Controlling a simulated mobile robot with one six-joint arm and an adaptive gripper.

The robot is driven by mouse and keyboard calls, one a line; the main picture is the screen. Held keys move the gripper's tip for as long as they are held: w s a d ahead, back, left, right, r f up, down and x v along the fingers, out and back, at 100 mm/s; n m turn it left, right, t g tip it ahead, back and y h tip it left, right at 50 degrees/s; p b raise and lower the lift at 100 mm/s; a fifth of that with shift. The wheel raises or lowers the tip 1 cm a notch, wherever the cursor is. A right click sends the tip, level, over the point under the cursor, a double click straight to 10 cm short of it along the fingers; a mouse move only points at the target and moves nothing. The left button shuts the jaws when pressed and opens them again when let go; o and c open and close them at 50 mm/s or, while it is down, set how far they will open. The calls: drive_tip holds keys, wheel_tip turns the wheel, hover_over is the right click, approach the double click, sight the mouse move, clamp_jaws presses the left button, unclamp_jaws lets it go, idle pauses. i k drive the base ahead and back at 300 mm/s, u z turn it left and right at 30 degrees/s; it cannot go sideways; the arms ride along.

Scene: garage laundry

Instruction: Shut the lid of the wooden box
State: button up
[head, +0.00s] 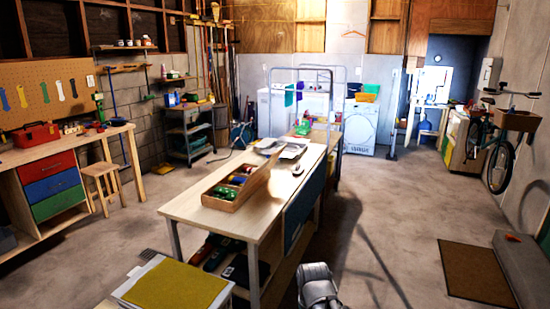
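A wooden box (219,204) sits on the light wooden table in the middle of the room. Its inside shows from above, with green, red, yellow and blue items in it. A wooden panel that looks like its lid (259,183) stands raised along the box's right side, so the box looks open. The hinge is too small to make out. A grey part of my own arm or body shows at the bottom edge. My gripper's fingers are not in view, and nothing of mine touches the box.
The table (183,208) also bears papers or plates (291,150) and a small dark item behind the box. A yellow-topped low stand (177,288) is at the front left. A workbench (38,152) and stool (104,184) stand at left.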

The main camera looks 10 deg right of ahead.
sight(256, 176)
drive_tip(key=k, duration=0.65)
drive_tip(key=z, duration=0.5)
drive_tip(key=i, duration=1.7)
drive_tip(key=u, duration=0.7)
